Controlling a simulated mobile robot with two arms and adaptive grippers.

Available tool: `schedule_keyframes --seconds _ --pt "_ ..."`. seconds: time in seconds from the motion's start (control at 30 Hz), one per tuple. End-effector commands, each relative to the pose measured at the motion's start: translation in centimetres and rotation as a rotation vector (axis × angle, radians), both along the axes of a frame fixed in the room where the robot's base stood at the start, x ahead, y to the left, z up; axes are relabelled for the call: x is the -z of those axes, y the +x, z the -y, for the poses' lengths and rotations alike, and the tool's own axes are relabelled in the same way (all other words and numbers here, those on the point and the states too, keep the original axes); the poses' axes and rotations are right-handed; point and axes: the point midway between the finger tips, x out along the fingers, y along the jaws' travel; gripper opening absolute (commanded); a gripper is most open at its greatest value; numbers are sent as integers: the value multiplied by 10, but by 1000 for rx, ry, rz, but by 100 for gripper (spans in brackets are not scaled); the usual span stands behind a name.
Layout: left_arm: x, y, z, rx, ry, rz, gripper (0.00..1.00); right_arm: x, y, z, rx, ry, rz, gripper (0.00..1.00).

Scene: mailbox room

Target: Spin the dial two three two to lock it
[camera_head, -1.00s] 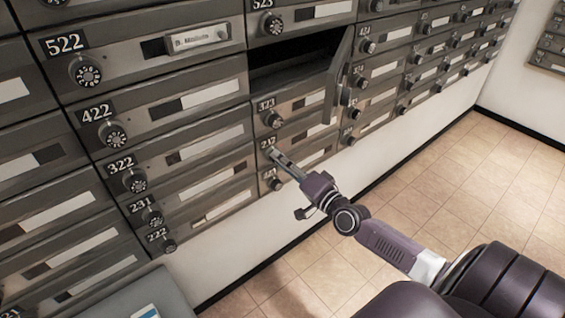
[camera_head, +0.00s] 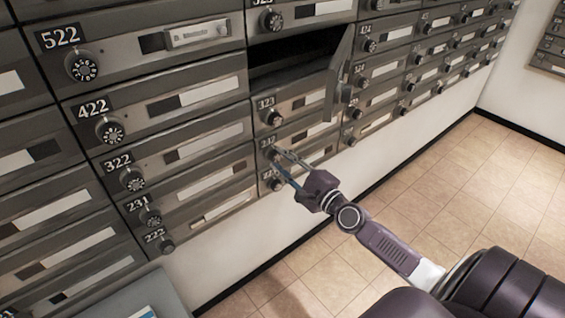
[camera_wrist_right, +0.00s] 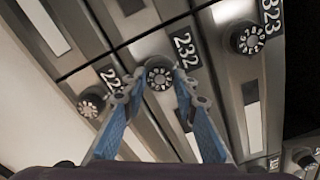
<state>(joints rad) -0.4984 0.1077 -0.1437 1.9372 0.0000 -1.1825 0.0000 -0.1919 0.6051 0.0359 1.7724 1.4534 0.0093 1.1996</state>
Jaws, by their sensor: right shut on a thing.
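The 232 dial (camera_wrist_right: 159,73) is a round dark knob with a pale numbered face, beside its 232 label (camera_wrist_right: 182,50) in the right wrist view. In the head view its label is small and partly blurred, and the fingertips cover part of the dial. My right gripper (camera_head: 275,158) reaches up from the lower right to this dial. In the right wrist view its two blue fingers (camera_wrist_right: 157,80) sit on either side of the dial, shut on it. The 232 mailbox door lies flush with its neighbours. My left gripper is not in view.
A mailbox door (camera_head: 338,80) stands open above my right gripper, beside a dark empty compartment (camera_head: 290,62). The 323 dial (camera_wrist_right: 247,38) and a lower dial (camera_wrist_right: 91,103) flank the 232 dial closely. The tiled floor (camera_head: 440,190) to the right is clear.

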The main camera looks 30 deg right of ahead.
Motion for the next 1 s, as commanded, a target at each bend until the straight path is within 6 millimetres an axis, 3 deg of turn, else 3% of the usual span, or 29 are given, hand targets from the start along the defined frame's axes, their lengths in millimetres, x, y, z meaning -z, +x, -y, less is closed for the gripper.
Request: schedule_keyframes --seconds 0.37,0.7,1.0 --pt "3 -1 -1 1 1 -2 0 0 0 0 3 361 -29 2" --pt "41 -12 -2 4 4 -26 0 0 0 0 2 635 -52 2" --pt "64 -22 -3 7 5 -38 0 0 0 0 1 777 -63 2"
